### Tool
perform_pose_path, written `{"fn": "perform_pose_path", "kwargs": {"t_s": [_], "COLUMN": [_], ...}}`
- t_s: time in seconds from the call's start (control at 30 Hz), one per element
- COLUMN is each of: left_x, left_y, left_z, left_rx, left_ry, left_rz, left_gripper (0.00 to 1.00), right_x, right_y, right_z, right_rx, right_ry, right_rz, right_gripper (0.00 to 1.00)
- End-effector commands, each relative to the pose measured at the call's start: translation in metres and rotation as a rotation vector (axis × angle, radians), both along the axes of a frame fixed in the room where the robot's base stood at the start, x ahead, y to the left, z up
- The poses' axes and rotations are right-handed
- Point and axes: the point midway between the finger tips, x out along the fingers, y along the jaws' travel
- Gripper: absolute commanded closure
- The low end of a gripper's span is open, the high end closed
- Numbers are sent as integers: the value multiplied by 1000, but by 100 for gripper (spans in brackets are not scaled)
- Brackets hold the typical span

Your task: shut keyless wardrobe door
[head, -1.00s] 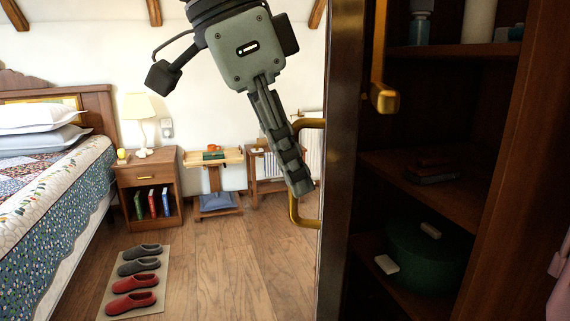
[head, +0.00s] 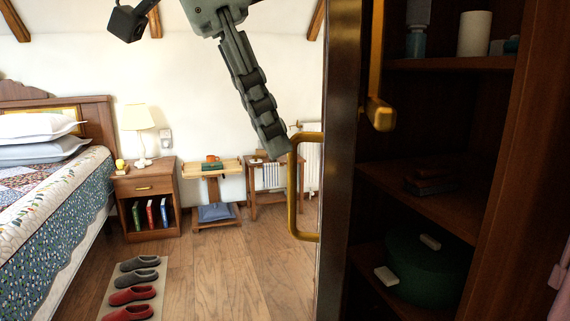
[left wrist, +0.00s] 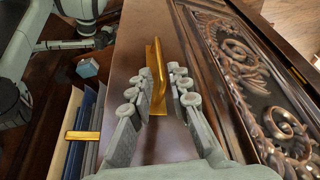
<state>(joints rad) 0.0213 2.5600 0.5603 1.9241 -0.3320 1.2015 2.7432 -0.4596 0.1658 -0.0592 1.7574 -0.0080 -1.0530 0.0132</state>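The wardrobe door (head: 341,160) stands open, seen nearly edge-on in the head view. A gold U-shaped handle (head: 294,190) sits on its left side. My left gripper (head: 274,150) points down just left of the handle's upper part, apart from it in the head view. In the left wrist view, my left gripper (left wrist: 155,88) is open, and a gold handle (left wrist: 158,78) appears between its fingers; whether they touch it I cannot tell. A carved wooden panel (left wrist: 265,75) is to the right there. My right gripper is not in view.
Another gold handle (head: 380,112) hangs at the upper right of the door. The wardrobe shelves (head: 440,200) hold a dark green round box (head: 430,268) and jars. Slippers (head: 135,285) lie on a mat at left. Wooden floor (head: 220,275) is clear left of the door.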

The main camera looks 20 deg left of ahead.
Motion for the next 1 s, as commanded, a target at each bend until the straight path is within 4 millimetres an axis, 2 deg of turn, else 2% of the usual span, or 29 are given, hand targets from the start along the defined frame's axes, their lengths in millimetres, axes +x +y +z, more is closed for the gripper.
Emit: {"fn": "perform_pose_path", "kwargs": {"t_s": [0.1,0.3,0.67,0.8,1.0], "left_x": [-4,-10,-12,-12,-3], "left_y": [8,16,18,18,21], "left_z": [23,45,50,50,51], "left_rx": [-1,-1,0,0,-51], "left_ry": [-4,-1,1,1,-21], "left_rz": [1,0,0,0,-22], "left_gripper": [82,82,82,99,100], "right_x": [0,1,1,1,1], "right_y": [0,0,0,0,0], "right_z": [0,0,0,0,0], "right_rx": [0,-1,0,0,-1], "right_ry": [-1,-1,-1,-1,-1], "right_rz": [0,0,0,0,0], "right_gripper": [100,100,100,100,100]}}
